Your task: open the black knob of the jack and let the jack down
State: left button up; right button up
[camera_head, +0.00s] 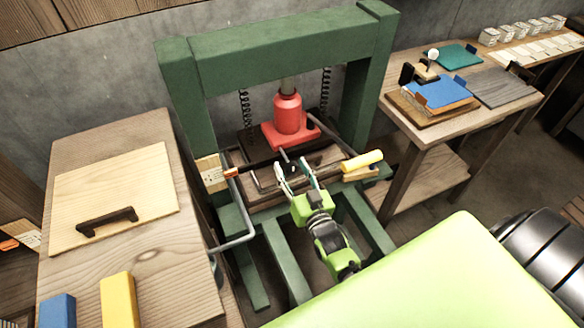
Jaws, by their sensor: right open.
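The red jack (287,115) stands upright on its red base inside the green press frame (175,95). A small black piece (285,158), which looks like the knob, shows in front of the jack's base, close to my right gripper's fingertips. My right gripper (293,166) reaches up from below with its pale fingers apart. I cannot tell whether the fingers touch the black piece or stand around it. My left gripper is out of view.
A lever with a yellow grip (362,161) sticks out at the press's right. A wooden table (160,285) stands left, holding a board with a dark handle (107,220). A bench (440,125) with trays stands right. A bent grey rod (243,215) is left of my gripper.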

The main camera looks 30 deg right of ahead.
jog(key=c, duration=1.1)
